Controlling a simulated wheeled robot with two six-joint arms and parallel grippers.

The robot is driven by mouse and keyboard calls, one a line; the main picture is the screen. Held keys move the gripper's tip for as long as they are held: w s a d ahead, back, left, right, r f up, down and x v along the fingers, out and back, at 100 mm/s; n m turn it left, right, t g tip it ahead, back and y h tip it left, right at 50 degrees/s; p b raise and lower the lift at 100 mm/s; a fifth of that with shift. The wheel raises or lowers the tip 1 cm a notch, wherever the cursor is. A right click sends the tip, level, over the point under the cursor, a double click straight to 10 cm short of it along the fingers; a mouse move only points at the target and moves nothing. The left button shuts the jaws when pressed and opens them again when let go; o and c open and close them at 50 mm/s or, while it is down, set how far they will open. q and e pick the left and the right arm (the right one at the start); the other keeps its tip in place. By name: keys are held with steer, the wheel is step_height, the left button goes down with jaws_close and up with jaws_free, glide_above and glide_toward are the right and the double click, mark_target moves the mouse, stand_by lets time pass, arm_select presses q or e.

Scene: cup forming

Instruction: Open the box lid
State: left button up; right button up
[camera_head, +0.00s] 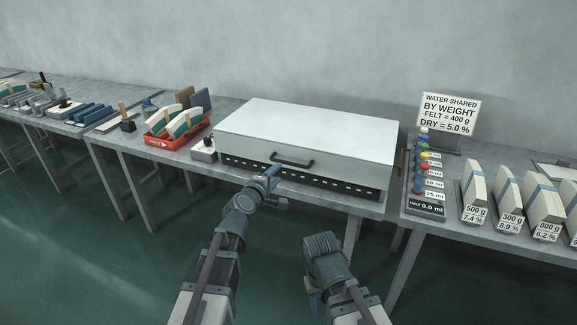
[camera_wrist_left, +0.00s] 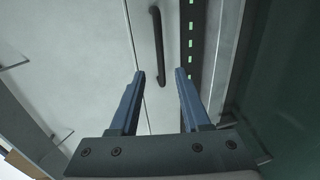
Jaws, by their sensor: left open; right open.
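The white box (camera_head: 300,130) stands on the grey table with its lid (camera_head: 310,122) shut. A dark bar handle (camera_head: 291,161) is on its front face. The handle also shows in the left wrist view (camera_wrist_left: 157,45), just beyond my left fingertips. My left gripper (camera_head: 272,172) is in front of the box, a little left of and below the handle. In the left wrist view its two blue fingers (camera_wrist_left: 160,74) are apart and nothing is between them. My right gripper (camera_head: 310,285) is low, in front of the table and away from the box; its fingers are mostly hidden.
A black strip with green lights (camera_head: 300,180) runs along the box's base. An orange tray (camera_head: 178,138) of blocks and a small white device (camera_head: 203,149) stand left of the box. Right are coloured-knob dispensers (camera_head: 425,175), a sign (camera_head: 450,118) and labelled felt stacks (camera_head: 505,195).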

mark_target(289, 163)
arm_select(q)
steer(key=b+x, duration=0.2)
steer(key=x, duration=0.9)
steer(key=shift+s, duration=0.1)
jaws_close()
stand_by(1.1)
